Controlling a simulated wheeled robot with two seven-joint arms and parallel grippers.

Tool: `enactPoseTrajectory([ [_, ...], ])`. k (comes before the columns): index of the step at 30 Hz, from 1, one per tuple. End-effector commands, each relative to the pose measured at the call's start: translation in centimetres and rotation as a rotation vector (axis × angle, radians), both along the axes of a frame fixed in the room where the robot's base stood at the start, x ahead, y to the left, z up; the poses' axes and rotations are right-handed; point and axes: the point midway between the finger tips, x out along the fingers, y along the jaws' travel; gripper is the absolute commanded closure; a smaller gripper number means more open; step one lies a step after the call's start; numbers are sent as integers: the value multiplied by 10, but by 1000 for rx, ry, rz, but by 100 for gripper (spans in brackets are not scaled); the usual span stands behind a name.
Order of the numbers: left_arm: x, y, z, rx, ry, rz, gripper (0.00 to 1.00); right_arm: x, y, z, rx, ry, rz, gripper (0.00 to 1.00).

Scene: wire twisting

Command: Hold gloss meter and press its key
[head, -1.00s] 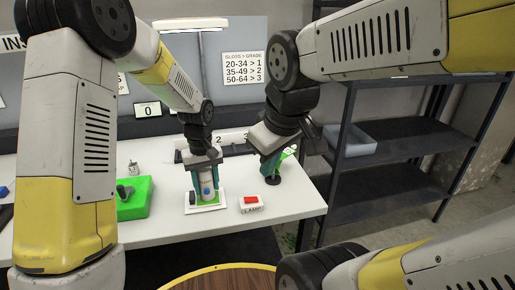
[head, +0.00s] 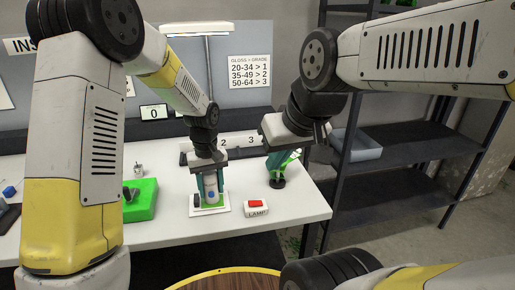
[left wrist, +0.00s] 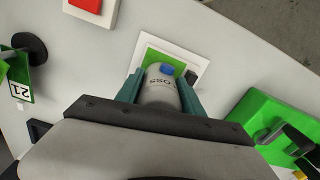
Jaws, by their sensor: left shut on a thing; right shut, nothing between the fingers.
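The gloss meter (head: 211,192) is a pale cylinder with a blue key on it, upright on a green panel in a white frame (head: 222,210) on the table. It also shows in the left wrist view (left wrist: 160,92), with its blue key (left wrist: 166,70) uncovered. My left gripper (head: 208,186) has its teal fingers shut on the meter's two sides. My right gripper (head: 277,168) is shut and empty, to the right of the meter, in front of a dark stand with a green-and-white card. Its fingers are apart from the meter; the fingertips partly overlap the stand in the picture.
A lamp switch with a red rocker (head: 256,204) lies right of the frame. A green block with a dark knob (head: 142,200) is at the left. A display reading 0 (head: 153,112) and a grade chart (head: 250,71) stand behind. Dark shelves (head: 410,140) are beyond the table's right edge.

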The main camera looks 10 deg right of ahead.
Motion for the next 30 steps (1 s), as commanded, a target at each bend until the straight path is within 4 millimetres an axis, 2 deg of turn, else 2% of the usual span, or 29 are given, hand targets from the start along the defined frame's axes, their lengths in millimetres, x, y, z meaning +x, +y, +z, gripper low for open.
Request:
enactPoseTrajectory([
  [1, 0, 0, 0, 0, -1, 0, 100, 0, 0, 0, 0, 0, 0, 100],
  [2, 0, 0, 0, 0, -1, 0, 49, 0, 0, 0, 0, 0, 0, 100],
  [5, 0, 0, 0, 0, -1, 0, 30, 0, 0, 0, 0, 0, 1, 100],
  [14, 0, 0, 1, 0, -1, 0, 30, 0, 0, 0, 0, 0, 1, 100],
  [17, 0, 0, 6, -1, -1, 0, 30, 0, 0, 0, 0, 0, 1, 100],
  [20, 1, 0, 21, -2, -5, 0, 30, 0, 0, 0, 0, 0, 1, 100],
  [30, 1, -1, 91, -2, -4, 0, 30, 0, 0, 0, 0, 0, 1, 100],
])
